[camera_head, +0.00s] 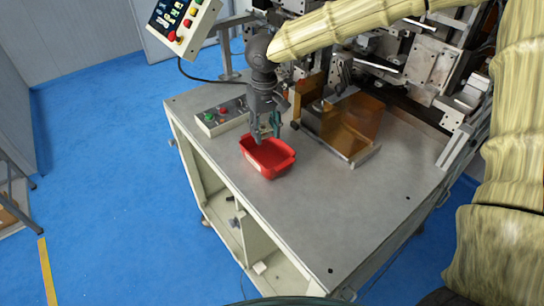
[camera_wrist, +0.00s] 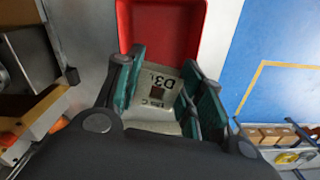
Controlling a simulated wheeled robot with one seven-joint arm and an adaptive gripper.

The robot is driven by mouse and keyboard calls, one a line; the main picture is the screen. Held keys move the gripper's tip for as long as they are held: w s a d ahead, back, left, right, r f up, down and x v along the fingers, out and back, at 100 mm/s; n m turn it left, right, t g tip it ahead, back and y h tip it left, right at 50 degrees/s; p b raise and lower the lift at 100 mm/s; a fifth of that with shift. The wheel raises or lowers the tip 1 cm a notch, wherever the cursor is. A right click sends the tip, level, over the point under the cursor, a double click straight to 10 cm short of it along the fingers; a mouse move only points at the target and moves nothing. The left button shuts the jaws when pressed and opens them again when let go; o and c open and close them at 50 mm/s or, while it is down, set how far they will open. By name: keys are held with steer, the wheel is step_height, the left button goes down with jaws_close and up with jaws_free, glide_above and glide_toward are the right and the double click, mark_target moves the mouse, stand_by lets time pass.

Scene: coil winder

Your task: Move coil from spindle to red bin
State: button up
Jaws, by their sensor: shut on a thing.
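The red bin (camera_head: 284,168) stands on the grey table top near its left edge; it also shows at the top of the wrist view (camera_wrist: 197,32). My gripper (camera_head: 266,136) points down over the far side of the bin. In the wrist view its green-padded fingers (camera_wrist: 163,98) are shut on a pale piece marked "D3", the coil (camera_wrist: 158,82). In that view the coil lies between the fingers, just below the bin's red in the picture. In the head view the fingers mostly hide the coil. I cannot make out the spindle.
A button box (camera_head: 222,116) stands left of my gripper. An amber guard (camera_head: 350,122) stands close on its right, with the winder's metal parts (camera_head: 430,65) behind. A control panel (camera_head: 183,22) hangs at upper left. The table's front right is clear.

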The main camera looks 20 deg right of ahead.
mark_target(269, 161)
steer(key=shift+s+d+f+n+p, duration=0.15)
steer(key=shift+f+n+p, duration=0.35)
steer(key=shift+f, duration=0.95)
steer(key=shift+s+d+f+n+p, duration=0.1)
steer(key=shift+s+f+n+p, duration=0.25)
steer(key=shift+f, duration=1.15)
steer(key=shift+s+d+f+n+p, duration=0.1)
steer(key=shift+f+n+p, duration=0.45)
steer(key=shift+f, duration=0.9)
steer(key=shift+f, duration=0.1)
steer(key=o, duration=0.5)
step_height(269, 161, up, 12)
steer(key=shift+d+r+b, duration=0.1)
steer(key=shift+b, duration=0.9)
